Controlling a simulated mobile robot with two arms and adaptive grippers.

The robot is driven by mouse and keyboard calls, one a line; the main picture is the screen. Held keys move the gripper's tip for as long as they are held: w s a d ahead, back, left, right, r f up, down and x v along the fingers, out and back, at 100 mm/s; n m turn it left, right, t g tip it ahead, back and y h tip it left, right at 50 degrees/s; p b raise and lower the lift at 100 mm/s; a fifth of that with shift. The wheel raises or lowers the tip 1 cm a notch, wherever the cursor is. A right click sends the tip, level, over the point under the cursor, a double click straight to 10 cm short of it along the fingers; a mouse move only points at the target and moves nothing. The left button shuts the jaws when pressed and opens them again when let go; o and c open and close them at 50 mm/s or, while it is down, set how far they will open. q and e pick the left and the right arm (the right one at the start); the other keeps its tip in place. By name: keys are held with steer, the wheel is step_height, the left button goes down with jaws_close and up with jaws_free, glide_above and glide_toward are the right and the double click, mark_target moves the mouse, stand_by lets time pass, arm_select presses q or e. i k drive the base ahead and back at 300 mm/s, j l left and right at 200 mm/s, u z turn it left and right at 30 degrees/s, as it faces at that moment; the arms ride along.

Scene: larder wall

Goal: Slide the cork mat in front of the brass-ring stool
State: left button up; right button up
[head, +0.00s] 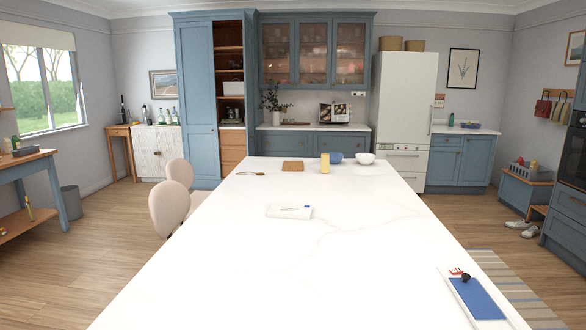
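A small square brown mat (293,166), which looks like the cork mat, lies flat near the far end of the white island top (300,245). Two cream stools with rounded backs stand along the island's left side, a nearer one (169,208) and a farther one (180,172). Only their backs and part of the seats show; the island hides the rest. No brass ring can be made out on either stool. Neither of my grippers is in view.
Near the mat are a dark spoon-like item (250,173), a yellow cup (325,163), a blue bowl (335,157) and a white bowl (365,158). A white packet (289,211) lies mid-island. A blue-topped board (477,298) lies at the near right. The island's left edge is clear.

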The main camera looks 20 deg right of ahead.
mark_target(293, 166)
steer(key=z, duration=1.9)
steer(key=i+l+z, duration=0.25)
steer(key=z, duration=0.25)
steer(key=i+l+z, duration=0.15)
steer(key=i+z, duration=0.15)
steer(key=z, duration=0.15)
steer(key=i+l+z, duration=0.1)
steer(key=i+z, duration=0.2)
steer(key=z, duration=0.2)
steer(key=i+u, duration=0.2)
steer(key=i, duration=0.35)
steer(key=i+l+u, duration=0.15)
steer(key=i, duration=0.4)
steer(key=i+l+u, duration=0.2)
steer(key=i, duration=0.3)
steer(key=i+j+u, duration=0.25)
steer(key=u, duration=0.2)
steer(key=i+u, duration=0.75)
steer(key=u, duration=0.2)
steer(key=i+l+u, duration=0.1)
steer(key=i+u, duration=0.25)
steer(key=u, duration=0.15)
steer(key=i+u, duration=0.25)
steer(key=i, duration=1.6)
steer(key=i+l, duration=0.1)
steer(key=i, duration=3.6)
steer(key=j+u, duration=0.05)
steer(key=j, duration=0.1)
